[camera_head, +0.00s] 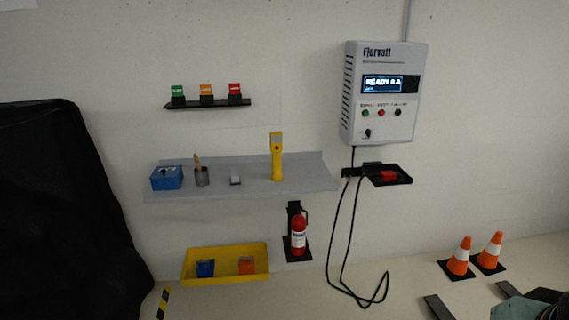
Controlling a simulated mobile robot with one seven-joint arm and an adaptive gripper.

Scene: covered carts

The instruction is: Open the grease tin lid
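A grey shelf (300,180) is fixed to the wall. No label for grease is readable, so I cannot tell which of these is the grease tin, or whether a lid is shut.
A yellow tray (225,277), fire extinguisher (298,236) and hanging cable (333,245) are lower. A wall box (384,95) is right. Orange cones (459,257) stand on the floor. A black-covered bulk (60,200) fills the left.

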